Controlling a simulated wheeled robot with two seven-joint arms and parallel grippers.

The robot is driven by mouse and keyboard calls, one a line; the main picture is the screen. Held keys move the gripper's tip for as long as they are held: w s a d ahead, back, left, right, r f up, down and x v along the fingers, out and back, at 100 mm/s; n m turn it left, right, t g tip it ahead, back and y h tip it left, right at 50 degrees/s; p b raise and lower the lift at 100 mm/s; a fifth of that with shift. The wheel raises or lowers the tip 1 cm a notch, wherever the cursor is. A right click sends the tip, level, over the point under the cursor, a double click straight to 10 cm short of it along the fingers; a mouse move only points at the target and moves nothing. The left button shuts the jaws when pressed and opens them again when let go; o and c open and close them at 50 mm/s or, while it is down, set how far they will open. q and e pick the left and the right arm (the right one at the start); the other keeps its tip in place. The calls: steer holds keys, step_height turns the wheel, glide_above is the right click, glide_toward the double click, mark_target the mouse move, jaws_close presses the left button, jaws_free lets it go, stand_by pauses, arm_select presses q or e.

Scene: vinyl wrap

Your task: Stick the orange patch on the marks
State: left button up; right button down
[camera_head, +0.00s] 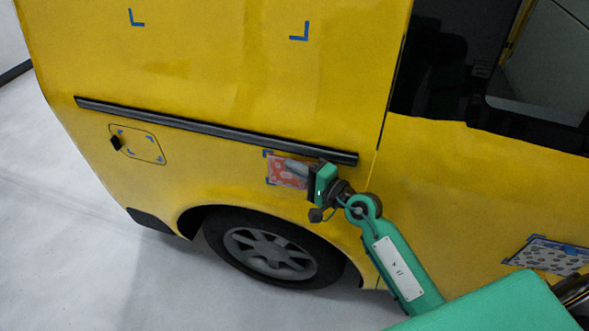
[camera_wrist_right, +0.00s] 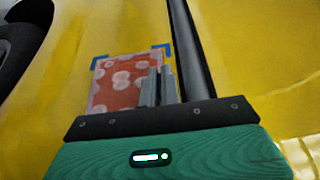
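The orange patch (camera_head: 277,169), red-orange with pale spots, is against the yellow van panel below the black side rail. Blue corner marks show at its upper corners in the right wrist view, where the patch (camera_wrist_right: 110,80) sits just inside them. My right gripper (camera_head: 298,169) is over the right part of the patch. In the right wrist view its two grey fingers (camera_wrist_right: 157,88) are close together in front of the patch. I cannot tell whether they pinch it or only press near it. My left gripper is not in view.
The black rail (camera_head: 215,130) runs just above the patch, and a wheel (camera_head: 270,250) is below it. Other blue marks (camera_head: 299,32) are higher on the van. Another, dark-spotted patch (camera_head: 550,256) is at lower right.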

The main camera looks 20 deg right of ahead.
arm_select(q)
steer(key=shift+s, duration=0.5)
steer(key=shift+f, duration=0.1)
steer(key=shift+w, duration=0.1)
